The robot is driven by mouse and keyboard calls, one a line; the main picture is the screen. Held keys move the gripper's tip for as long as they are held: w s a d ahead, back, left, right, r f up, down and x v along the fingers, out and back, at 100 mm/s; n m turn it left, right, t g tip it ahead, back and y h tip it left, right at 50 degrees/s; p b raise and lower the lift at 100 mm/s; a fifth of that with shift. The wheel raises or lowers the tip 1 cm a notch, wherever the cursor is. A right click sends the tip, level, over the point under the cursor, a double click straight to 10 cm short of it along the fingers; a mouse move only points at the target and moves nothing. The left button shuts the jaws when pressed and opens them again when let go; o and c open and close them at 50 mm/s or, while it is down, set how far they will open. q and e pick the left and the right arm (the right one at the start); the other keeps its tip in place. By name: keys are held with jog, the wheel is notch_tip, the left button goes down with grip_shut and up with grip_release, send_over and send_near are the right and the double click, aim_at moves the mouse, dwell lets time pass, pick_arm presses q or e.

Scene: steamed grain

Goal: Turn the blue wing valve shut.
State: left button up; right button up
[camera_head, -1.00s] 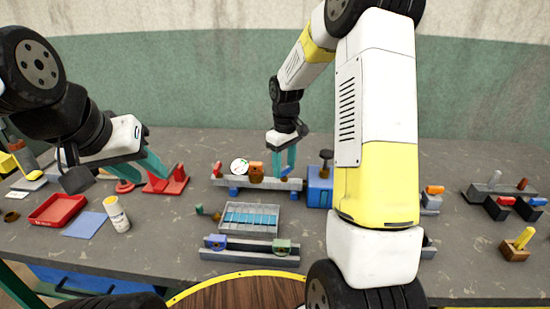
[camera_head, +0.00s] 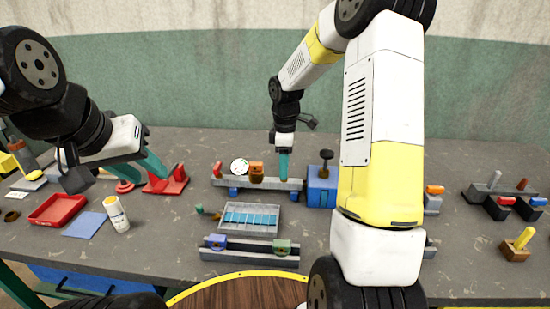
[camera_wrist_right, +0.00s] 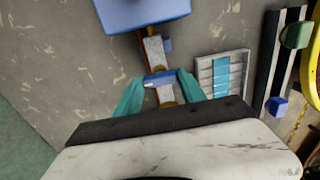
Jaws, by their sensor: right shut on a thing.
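The blue wing valve (camera_wrist_right: 160,77) shows in the right wrist view on a grey pipe assembly, between my right gripper's teal fingers. My right gripper (camera_head: 284,178) points down at the right part of the grey pipe bar (camera_head: 268,184). It is shut on the wing, with the fingers (camera_wrist_right: 161,77) on either side of it. In the head view the fingers are edge-on and hide the wing. My left gripper (camera_head: 157,168) hangs by the red stand at the left; its finger gap is unclear.
A blue block (camera_head: 321,188) adjoins the pipe bar's right end. A white gauge (camera_head: 239,166) and an orange part (camera_head: 256,169) are on the bar's left half. A grey tray (camera_head: 251,229) lies in front. A red tray (camera_head: 57,209) and white bottle (camera_head: 117,214) stand left.

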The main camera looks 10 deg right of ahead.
jog(key=shift+r, duration=0.1)
dwell(0.4)
jog(key=o, duration=1.4)
jog(key=shift+c, duration=0.2)
jog(key=shift+r, duration=3.85)
jog(key=shift+r, duration=0.1)
jog(key=s+a+r+m+t, duration=0.1)
jog(key=s+r+m+t, duration=0.2)
jog(key=s+r+m, duration=0.6)
jog(key=s+r+m+t+y, duration=0.1)
jog(key=s+m, duration=0.1)
jog(key=s, duration=0.5)
jog(key=s+a+r+m+t+y, duration=0.1)
jog(key=s+m+t, duration=0.1)
jog(key=s, duration=0.6)
jog(key=shift+s+a+r+m, duration=0.25)
jog(key=shift+m, duration=0.35)
